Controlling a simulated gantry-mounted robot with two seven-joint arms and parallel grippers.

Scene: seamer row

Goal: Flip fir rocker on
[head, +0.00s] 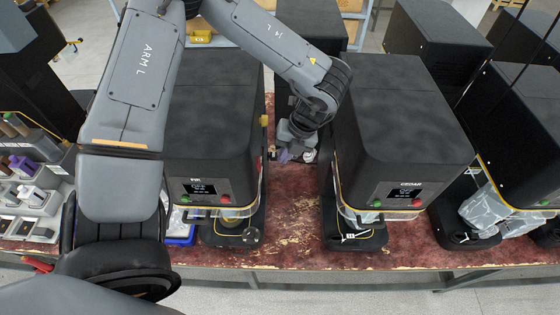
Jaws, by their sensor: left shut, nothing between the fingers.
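The fir machine is a black box-shaped seamer (212,130) left of centre, with its name above a small lit display (200,188). The display seems to read OFF. A red and a green button sit by it. My left arm crosses above this machine. My left gripper (285,157) points down in the gap between the fir and cedar machines, near the fir machine's right side towards the back. It is shut with nothing seen in it. A small light-coloured part (308,156) shows beside the gripper. I cannot make out the fir rocker; the gripper may cover it.
The cedar machine (400,130) stands close on the right of my left gripper, leaving a narrow gap. More black machines stand at the right and behind. The worn red bench (290,225) is clear between the two machines. A grey rack (40,150) is at the left.

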